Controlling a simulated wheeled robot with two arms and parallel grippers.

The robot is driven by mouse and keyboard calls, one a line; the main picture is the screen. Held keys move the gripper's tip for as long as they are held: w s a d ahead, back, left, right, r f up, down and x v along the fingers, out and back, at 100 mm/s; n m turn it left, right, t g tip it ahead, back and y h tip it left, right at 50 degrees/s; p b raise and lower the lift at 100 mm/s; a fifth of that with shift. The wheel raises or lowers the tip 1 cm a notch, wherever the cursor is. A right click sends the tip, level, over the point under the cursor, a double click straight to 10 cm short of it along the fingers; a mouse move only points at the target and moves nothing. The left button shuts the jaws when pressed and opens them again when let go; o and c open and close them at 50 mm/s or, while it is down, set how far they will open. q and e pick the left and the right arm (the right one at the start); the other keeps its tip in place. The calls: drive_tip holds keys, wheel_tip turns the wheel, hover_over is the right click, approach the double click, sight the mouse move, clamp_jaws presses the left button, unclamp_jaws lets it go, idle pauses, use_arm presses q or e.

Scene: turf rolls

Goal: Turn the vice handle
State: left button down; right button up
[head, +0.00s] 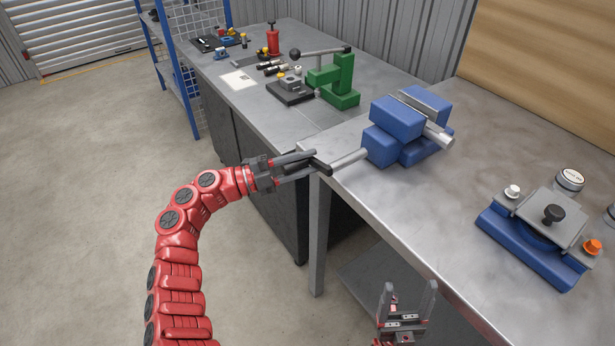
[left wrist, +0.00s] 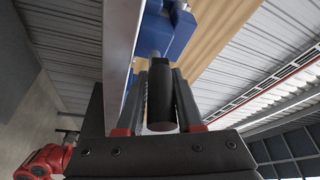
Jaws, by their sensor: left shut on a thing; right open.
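The blue vice (head: 405,130) sits on the metal bench with its bare steel screw (head: 350,159) pointing left past the bench's edge. The dark vice handle (head: 321,166) is at the end of that screw. My left gripper (head: 312,163) is shut on the handle, with one finger on each side. In the left wrist view the black handle (left wrist: 186,103) stands between the two fingers, and part of the blue vice (left wrist: 165,32) shows beyond it. My right gripper (head: 408,300) is open and empty, low in front of the bench with its fingers pointing up.
The metal bench (head: 400,205) has clear room in front of the vice. A blue fixture (head: 530,240) with knobs stands at right. A green press (head: 340,85) and small tools stand behind the vice. A blue shelf rack (head: 178,75) is at the back left.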

sight(305, 161)
use_arm(q)
wheel_tip(305, 161, up, 2)
drive_tip(key=m+b, duration=0.1)
drive_tip(key=m, duration=0.1)
drive_tip(key=shift+w+a+m+g+y, duration=0.1)
drive_tip(key=shift+w+m+g+y, duration=0.05)
drive_tip(key=shift+m+g+y, duration=0.2)
drive_tip(key=shift+r+m+y+b, duration=0.4)
drive_tip(key=shift+r+m+y, duration=0.15)
drive_tip(key=shift+m, duration=0.6)
drive_tip(key=c, duration=0.6)
unclamp_jaws()
drive_tip(key=shift+f, duration=0.1)
